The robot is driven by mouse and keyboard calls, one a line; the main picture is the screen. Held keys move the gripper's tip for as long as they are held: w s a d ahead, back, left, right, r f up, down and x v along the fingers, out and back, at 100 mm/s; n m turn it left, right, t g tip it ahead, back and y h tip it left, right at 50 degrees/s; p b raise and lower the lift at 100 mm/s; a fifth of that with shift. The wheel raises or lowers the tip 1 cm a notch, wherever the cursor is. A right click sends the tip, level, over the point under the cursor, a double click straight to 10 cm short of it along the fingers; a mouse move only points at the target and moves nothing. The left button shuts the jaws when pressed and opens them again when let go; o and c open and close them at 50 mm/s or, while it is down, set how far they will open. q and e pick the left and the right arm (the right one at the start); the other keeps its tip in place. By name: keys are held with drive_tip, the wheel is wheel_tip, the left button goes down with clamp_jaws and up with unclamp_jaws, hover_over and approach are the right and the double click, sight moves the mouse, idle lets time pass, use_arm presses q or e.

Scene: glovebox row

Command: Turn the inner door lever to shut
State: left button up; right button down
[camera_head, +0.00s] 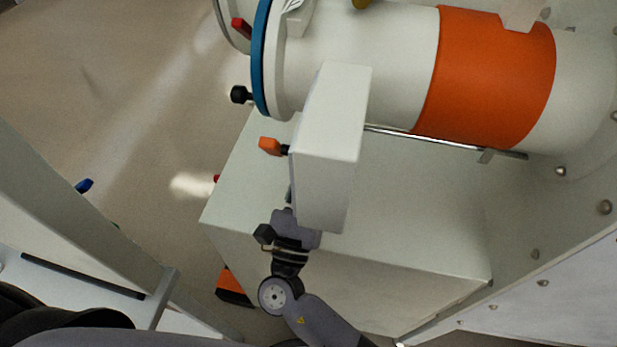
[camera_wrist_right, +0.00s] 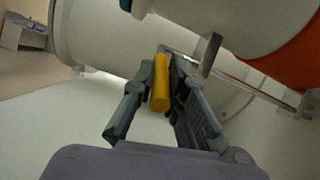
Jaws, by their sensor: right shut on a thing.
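A yellow lever grip (camera_wrist_right: 160,84) stands between the fingers of my right gripper (camera_wrist_right: 161,70) in the right wrist view. The fingers are shut on it. A metal bar runs behind it, beneath the white cylinder. In the head view my right gripper (camera_head: 289,198) reaches up at the near edge of a white box (camera_head: 326,150). Its fingertips and the yellow grip are hidden there. I cannot tell the lever's full angle. My left gripper is not in view.
A white cylinder (camera_head: 375,70) with an orange band (camera_head: 485,75) and blue end ring (camera_head: 262,60) lies above a white cabinet (camera_head: 420,200). An orange knob (camera_head: 269,146) and black knob (camera_head: 240,94) stick out at left. A bolted wall (camera_head: 560,215) closes the right side.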

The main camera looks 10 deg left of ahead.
drive_tip(key=shift+w+f, duration=0.1)
drive_tip(key=shift+f, duration=0.05)
drive_tip(key=c, duration=1.6)
unclamp_jaws()
drive_tip(key=shift+d, duration=0.1)
drive_tip(key=v, duration=1.2)
drive_tip(key=shift+f, duration=0.1)
